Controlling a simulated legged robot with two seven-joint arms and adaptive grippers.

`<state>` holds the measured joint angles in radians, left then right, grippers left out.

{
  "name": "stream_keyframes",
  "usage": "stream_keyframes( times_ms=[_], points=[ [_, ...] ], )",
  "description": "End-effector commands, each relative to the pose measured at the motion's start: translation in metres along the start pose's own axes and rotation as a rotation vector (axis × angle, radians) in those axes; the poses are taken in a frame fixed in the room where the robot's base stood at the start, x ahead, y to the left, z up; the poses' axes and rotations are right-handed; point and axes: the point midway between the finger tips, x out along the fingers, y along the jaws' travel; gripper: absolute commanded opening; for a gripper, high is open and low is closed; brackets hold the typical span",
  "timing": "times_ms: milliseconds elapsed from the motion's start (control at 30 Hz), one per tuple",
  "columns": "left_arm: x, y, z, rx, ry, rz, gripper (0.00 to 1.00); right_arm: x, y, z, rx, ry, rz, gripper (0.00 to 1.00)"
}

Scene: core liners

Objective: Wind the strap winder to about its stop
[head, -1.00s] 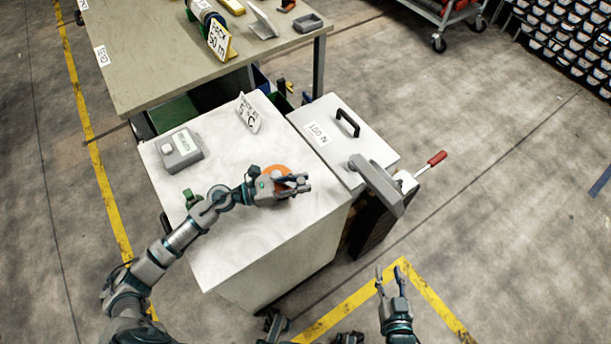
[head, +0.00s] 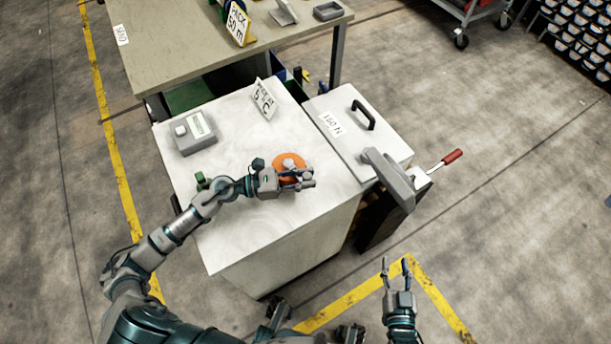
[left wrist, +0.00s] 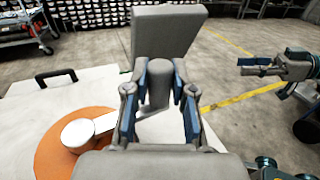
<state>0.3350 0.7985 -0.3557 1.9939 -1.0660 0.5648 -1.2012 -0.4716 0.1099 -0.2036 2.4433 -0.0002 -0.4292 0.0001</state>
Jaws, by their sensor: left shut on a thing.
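An orange disc (head: 279,163) with a pale hub (left wrist: 77,135) and crank arm (left wrist: 106,122) lies on the white cabinet top; it looks like the strap winder. It also shows at the lower left of the left wrist view (left wrist: 50,150). A grey upright knob (left wrist: 158,88) stands at the crank arm's outer end. My left gripper (head: 307,179) is shut on this knob, one blue-padded finger on each side. In the head view its fingers hide part of the disc and crank. My right gripper (head: 396,264) is open and empty, low in front, apart from the cabinet.
The white cabinet (head: 235,225) bears a grey box (head: 193,135) and a sign (head: 264,99). A lidded unit with a black handle (head: 363,115), a grey slanted block (head: 388,178) and a red-handled lever (head: 452,156) stand at right. A table (head: 180,50) stands behind.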

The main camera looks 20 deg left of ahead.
Motion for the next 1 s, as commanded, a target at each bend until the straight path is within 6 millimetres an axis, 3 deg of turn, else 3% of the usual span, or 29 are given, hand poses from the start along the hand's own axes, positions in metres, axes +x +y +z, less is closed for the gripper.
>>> stream_keyframes(
  times_ms=[67, 100, 167, 567, 1000],
  points=[
    [0.0, 0.0, 0.002, 0.001, -0.003, -0.001, 0.0, 0.0, 0.0, 0.0, 0.0, 0.0, 0.0, 0.4],
    [0.0, 0.0, 0.002, 0.001, -0.003, -0.001, 0.34, 0.0, 0.0, 0.0, 0.0, -0.001, 0.0, 0.4],
    [0.0, 0.0, 0.002, 0.001, -0.003, -0.001, 0.49, 0.0, 0.0, 0.0, 0.0, -0.001, 0.0, 0.4],
    [0.001, 0.001, 0.008, 0.002, 0.0, -0.002, 0.51, -0.002, 0.0, 0.003, -0.001, -0.008, -0.001, 0.4],
    [0.0, 0.001, 0.087, 0.003, 0.0, -0.001, 0.51, -0.002, 0.0, 0.001, 0.0, -0.004, 0.0, 0.4]
  ],
)
